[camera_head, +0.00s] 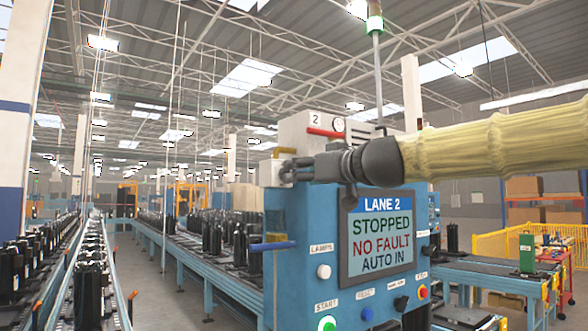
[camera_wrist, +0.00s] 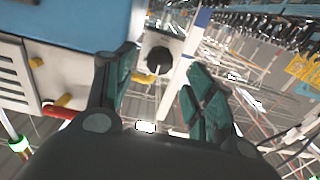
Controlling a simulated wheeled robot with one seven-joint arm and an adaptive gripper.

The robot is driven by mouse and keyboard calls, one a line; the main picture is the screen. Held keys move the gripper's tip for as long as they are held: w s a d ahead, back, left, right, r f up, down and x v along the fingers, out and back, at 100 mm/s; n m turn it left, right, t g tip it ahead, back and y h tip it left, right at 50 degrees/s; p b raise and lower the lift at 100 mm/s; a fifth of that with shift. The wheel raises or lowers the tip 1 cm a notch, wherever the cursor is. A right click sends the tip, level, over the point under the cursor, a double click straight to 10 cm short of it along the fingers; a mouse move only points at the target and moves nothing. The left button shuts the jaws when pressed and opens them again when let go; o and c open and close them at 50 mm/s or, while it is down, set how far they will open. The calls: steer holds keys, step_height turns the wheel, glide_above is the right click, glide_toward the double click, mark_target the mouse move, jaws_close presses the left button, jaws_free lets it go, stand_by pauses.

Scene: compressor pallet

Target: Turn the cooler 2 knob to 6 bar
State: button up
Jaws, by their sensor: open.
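The cooler 2 knob is likely the black round knob (camera_wrist: 158,60) on a light grey plate in the wrist view. My gripper (camera_wrist: 163,65) is open, with one dark green finger on each side of the knob in that view. I cannot tell whether either finger touches it. In the head view my gripper (camera_head: 287,172) is at the left end of my arm, in front of the grey box (camera_head: 296,131) marked 2, and the knob cannot be made out there. A small round gauge (camera_head: 338,124) sits on the box; its reading is too small to tell.
A red handle (camera_head: 325,132) and brass pipework (camera_head: 284,152) are close to my gripper. Below stands the blue LANE 2 panel (camera_head: 384,240), reading STOPPED, NO FAULT, AUTO IN, with several buttons. A stack light pole (camera_head: 376,70) rises behind my arm. Conveyors (camera_head: 205,270) run at left.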

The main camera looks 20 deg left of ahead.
steer(key=shift+p+x, duration=0.7)
steer(key=shift+x, duration=1.45)
steer(key=c, duration=1)
steer(key=shift+m, duration=0.3)
steer(key=m+b, duration=0.2)
steer(key=m, duration=0.9)
steer(key=shift+m, duration=0.3)
